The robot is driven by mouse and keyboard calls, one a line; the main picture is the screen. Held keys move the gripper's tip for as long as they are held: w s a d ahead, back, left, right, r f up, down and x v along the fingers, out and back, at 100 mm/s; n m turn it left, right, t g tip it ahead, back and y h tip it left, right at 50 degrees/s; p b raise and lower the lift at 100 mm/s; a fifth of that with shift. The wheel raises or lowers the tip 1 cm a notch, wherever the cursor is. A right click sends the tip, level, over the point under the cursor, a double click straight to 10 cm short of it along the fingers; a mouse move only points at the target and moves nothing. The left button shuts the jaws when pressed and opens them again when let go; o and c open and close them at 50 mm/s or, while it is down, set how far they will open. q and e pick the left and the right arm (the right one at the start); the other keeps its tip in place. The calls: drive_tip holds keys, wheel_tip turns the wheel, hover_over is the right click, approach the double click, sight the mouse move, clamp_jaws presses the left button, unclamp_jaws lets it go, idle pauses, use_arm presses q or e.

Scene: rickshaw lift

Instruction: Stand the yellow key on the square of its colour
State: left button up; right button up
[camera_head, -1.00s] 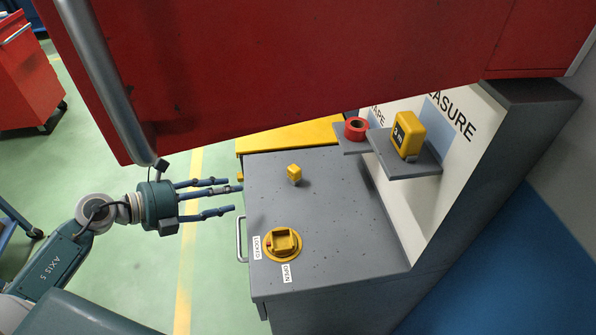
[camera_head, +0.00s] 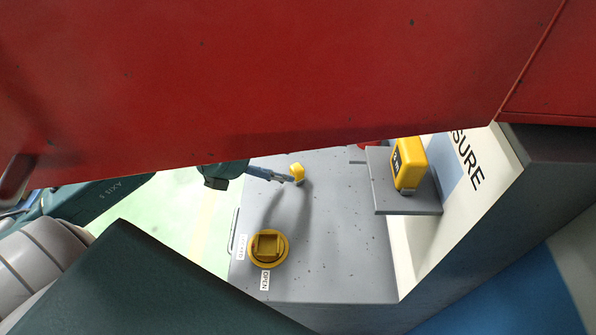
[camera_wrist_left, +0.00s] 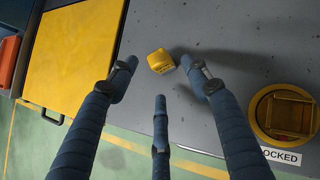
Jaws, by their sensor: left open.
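The yellow key is a small yellow block (camera_head: 297,172) with a grey lower part, on the grey cabinet top (camera_head: 335,240) in the head view. My left gripper (camera_head: 283,177) reaches in from the left, its fingertips at the key's left side. In the left wrist view the key (camera_wrist_left: 160,61) lies between the spread fingertips of the open left gripper (camera_wrist_left: 158,70); I cannot tell if any finger touches it. A round yellow dial with a square recess (camera_head: 267,248) sits nearer the front, and also at the right of the wrist view (camera_wrist_left: 284,110). My right gripper is not in view.
A large red panel (camera_head: 250,80) covers the upper head view and hides the cabinet's back. A yellow tape measure (camera_head: 408,165) stands on a grey shelf (camera_head: 405,205) at right. A yellow flat surface (camera_wrist_left: 72,55) lies left in the wrist view. Cabinet top between key and dial is clear.

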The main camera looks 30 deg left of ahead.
sight(292, 170)
use_arm(q)
drive_tip(key=shift+p+x, duration=0.8)
drive_tip(key=shift+x, duration=0.2)
drive_tip(key=x, duration=0.3)
drive_tip(key=shift+f+p, duration=0.1)
drive_tip(key=shift+p, duration=0.3)
drive_tip(key=shift+w+d+f, duration=0.1)
drive_tip(key=c, duration=0.8)
drive_tip(key=shift+c, duration=1.3)
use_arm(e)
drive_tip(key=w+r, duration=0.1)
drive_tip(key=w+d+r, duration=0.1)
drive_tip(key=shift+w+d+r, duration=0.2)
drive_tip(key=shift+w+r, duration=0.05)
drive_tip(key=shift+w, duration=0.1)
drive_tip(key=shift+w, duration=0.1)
